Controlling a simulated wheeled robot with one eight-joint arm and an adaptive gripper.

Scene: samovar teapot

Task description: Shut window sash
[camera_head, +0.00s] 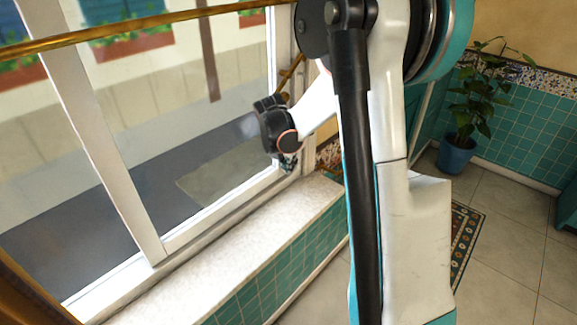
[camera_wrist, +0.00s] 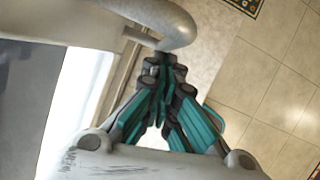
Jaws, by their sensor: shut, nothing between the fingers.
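The window (camera_head: 105,160) has a white frame and fills the left of the head view. A white upright bar divides its panes, and a street shows through. I cannot tell from these frames how far the sash stands open. My gripper (camera_head: 288,163) is at the window's right end, just above the sill, partly hidden behind its own wrist. In the wrist view its teal and black fingers (camera_wrist: 162,62) are together and hold nothing. Their tips are close to a pale grey rounded part (camera_wrist: 172,28); I cannot tell whether they touch it.
A pale sill (camera_head: 235,240) with teal tiles below runs along the window. A brass rod (camera_head: 130,33) crosses in front of the panes. A potted plant (camera_head: 458,150) stands at the far right. Tiled floor (camera_head: 510,250) with a patterned border is clear on the right.

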